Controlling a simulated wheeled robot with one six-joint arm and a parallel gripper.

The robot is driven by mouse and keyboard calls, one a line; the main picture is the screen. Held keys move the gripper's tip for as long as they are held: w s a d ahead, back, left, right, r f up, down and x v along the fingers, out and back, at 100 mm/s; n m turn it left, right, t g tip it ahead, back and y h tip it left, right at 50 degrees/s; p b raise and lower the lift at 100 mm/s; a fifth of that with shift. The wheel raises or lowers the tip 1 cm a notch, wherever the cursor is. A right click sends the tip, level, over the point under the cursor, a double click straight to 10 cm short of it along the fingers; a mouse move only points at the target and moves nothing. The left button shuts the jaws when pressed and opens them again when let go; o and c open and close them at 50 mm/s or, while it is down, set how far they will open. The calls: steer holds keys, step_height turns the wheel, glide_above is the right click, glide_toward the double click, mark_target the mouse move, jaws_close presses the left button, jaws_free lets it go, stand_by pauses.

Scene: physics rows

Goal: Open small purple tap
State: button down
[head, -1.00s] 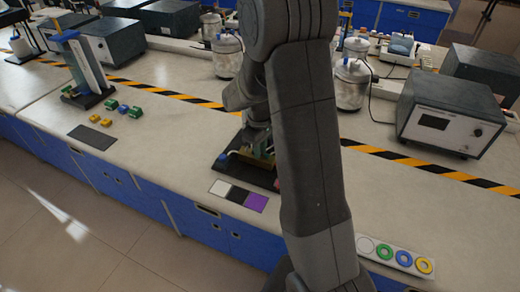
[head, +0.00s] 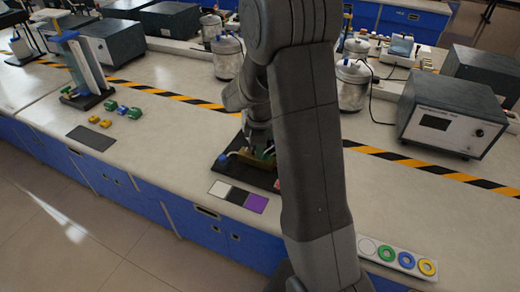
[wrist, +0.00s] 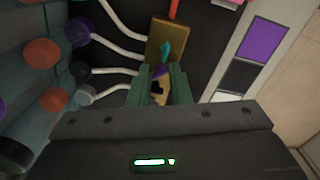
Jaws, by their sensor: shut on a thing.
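The small purple tap (wrist: 158,72) shows in the wrist view as a bit of purple between the fingertips of my gripper (wrist: 159,82). The green fingers are shut on it and hide most of it, so its angle cannot be told. It is at the near end of a brass block (wrist: 157,32) on a dark board. A teal tap (wrist: 166,48) stands on the block just beyond the fingers. In the head view my arm covers much of the board (head: 226,167), and the fingertips are hard to make out.
White tubes (wrist: 120,27) run from the block to a panel with round coloured caps (wrist: 42,53). An orange-red piece (wrist: 174,9) is at the block's far end. A colour card (head: 238,196) lies in front of the board. A row of coloured rings (head: 405,259) is at right.

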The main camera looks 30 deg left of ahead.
stand_by(0.3)
steer(key=c, duration=1.5)
jaws_free()
step_height(320, 180, up, 14)
steer(key=shift+f, duration=0.1)
steer(key=shift+c, duration=0.5)
